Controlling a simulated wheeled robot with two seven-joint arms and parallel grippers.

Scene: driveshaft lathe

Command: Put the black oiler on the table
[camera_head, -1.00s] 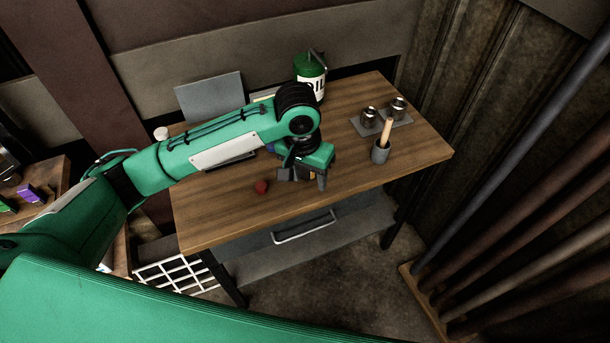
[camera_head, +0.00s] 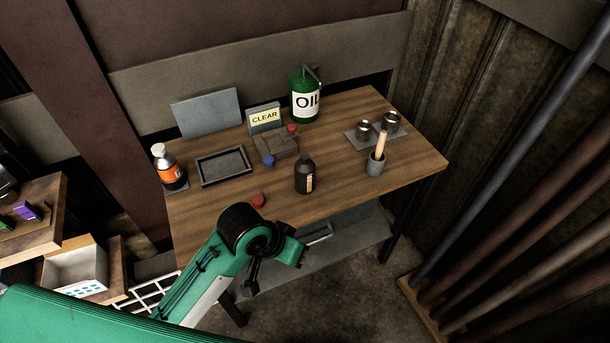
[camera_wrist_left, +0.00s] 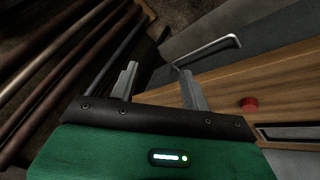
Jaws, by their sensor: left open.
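A black bottle (camera_head: 305,177) with a small label, which looks like the black oiler, stands upright on the wooden table (camera_head: 215,217), near the middle of its front half. My left gripper (camera_head: 294,254) is in front of the table's front edge, apart from the bottle. In the left wrist view my left gripper (camera_wrist_left: 160,80) has its two fingers spread with nothing between them. The bottle does not show in that view. My right gripper is in neither view.
A red cap (camera_head: 259,201) lies near the front edge. A grey tray (camera_head: 224,167), an orange-labelled bottle (camera_head: 169,170), a CLEAR sign (camera_head: 264,118), a green OIL can (camera_head: 305,98) and a grey cup (camera_head: 376,165) stand around. The front right tabletop is clear.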

